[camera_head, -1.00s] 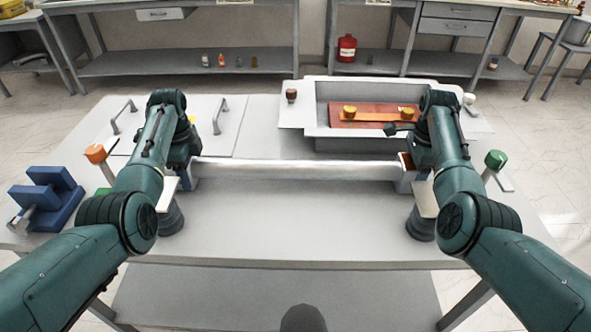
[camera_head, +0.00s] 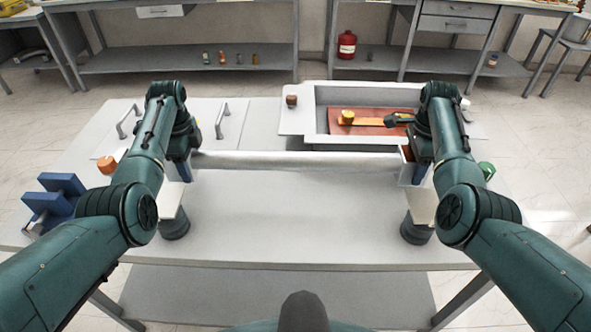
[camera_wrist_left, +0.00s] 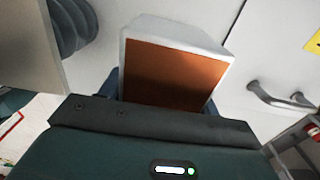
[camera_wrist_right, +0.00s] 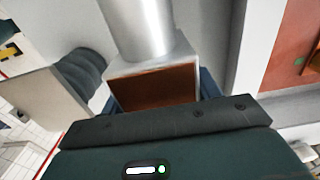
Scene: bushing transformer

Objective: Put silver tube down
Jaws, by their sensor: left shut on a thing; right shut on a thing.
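The silver tube (camera_head: 295,161) lies level across the table in the head view, between my two grippers. A square end block with a brown face is at each end; the left one (camera_wrist_left: 175,70) and the right one (camera_wrist_right: 155,85) show in the wrist views. The tube (camera_wrist_right: 140,25) also shows in the right wrist view. My left gripper (camera_head: 183,172) is shut at the left end and my right gripper (camera_head: 413,172) at the right end. The fingertips are mostly hidden. I cannot tell whether the tube touches the table (camera_head: 290,220).
Dark ribbed stands with pale plates stand in front of the left (camera_head: 174,222) and right (camera_head: 416,230) grippers. Behind the tube is a grey tray (camera_head: 292,120) with a red-brown panel (camera_head: 370,128). Blue blocks (camera_head: 50,200) are at far left. The table's front middle is clear.

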